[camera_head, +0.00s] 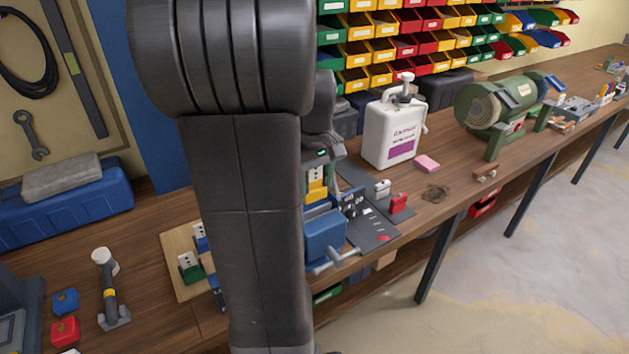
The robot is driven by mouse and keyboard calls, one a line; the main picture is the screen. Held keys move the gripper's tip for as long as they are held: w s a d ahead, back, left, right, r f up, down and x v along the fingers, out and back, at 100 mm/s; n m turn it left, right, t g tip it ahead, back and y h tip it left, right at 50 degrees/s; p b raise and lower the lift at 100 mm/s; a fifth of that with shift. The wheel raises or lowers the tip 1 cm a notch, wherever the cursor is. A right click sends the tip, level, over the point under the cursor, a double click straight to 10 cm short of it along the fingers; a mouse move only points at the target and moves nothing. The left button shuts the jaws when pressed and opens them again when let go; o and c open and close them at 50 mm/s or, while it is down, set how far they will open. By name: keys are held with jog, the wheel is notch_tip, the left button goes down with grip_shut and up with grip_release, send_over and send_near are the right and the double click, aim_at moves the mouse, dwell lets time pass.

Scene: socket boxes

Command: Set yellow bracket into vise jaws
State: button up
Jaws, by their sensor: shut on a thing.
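The yellow bracket (317,190) shows just right of my dark arm, with a pale plate at its upper part. My gripper (314,170) is above it, partly hidden behind my arm, and is shut on the bracket. The blue vise (325,238) stands at the bench's front edge, with a grey handle at its front. The bracket is upright at the vise's top. My arm hides the left of the vise, and I cannot tell whether the bracket is between the jaws or just above them.
A white jug (390,130) and a pink block (427,164) stand behind. A wooden board (183,265) with socket pieces lies left of my arm, near a hammer (108,285).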

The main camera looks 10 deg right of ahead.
aim_at(315, 199)
jog(key=shift+f+b, duration=2.5)
jog(key=shift+f, duration=1.05)
jog(key=o, duration=1.1)
notch_tip(315, 199, up, 14)
jog(key=shift+f+p, duration=0.1)
jog(key=shift+p, duration=0.35)
notch_tip(315, 199, down, 14)
jog(key=shift+s+r+b, duration=0.1)
jog(key=shift+r+b, duration=0.1)
jog(key=shift+b, duration=0.25)
jog(key=shift+r+p, duration=1.2)
jog(key=shift+r, duration=0.65)
